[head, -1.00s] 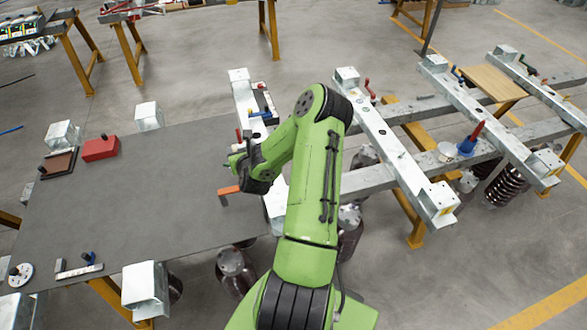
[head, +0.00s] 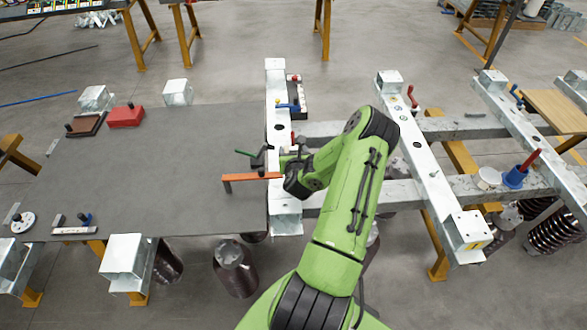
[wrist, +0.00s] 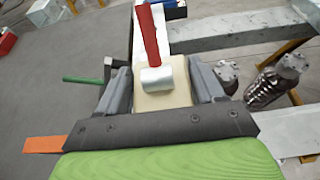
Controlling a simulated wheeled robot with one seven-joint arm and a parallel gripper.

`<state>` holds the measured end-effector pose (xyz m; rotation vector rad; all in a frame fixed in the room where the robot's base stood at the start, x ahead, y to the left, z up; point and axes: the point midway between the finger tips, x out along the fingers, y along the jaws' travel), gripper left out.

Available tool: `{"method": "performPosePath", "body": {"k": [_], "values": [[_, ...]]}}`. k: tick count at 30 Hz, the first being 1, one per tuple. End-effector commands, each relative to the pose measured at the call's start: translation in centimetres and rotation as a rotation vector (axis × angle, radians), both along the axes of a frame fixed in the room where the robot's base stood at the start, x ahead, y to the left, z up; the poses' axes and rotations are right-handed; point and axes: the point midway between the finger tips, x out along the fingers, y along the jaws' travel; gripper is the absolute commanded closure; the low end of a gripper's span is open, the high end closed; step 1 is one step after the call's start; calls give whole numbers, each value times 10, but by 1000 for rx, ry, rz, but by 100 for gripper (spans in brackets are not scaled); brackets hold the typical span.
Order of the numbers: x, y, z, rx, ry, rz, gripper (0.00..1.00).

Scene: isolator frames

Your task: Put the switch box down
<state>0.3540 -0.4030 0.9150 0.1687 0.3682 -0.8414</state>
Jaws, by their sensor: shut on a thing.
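My gripper (wrist: 162,88) is shut on the switch box (wrist: 165,98), a cream box with a silver block on top and a red lever. The box shows between both fingers in the wrist view. In the head view my gripper (head: 295,172) is over the pale metal beam (head: 280,165) at the right edge of the grey table. There the box is mostly hidden and only a bit of its red lever shows. I cannot tell whether its underside touches the beam.
An orange bar (head: 250,177) and a green-handled clamp (head: 246,154) are just left of my gripper. A red box (head: 126,116) sits at the table's back. The table's middle is clear.

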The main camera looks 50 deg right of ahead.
Motion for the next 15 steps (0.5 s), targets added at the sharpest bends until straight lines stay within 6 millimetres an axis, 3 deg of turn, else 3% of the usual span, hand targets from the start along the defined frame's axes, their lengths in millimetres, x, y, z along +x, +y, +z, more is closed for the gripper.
{"method": "performPosePath", "body": {"k": [3, 6, 15], "values": [[0, 0, -27, -1, 0, 0, 100], [0, 0, -41, -2, 0, -1, 100], [0, 0, -40, -2, -1, -1, 100]]}}
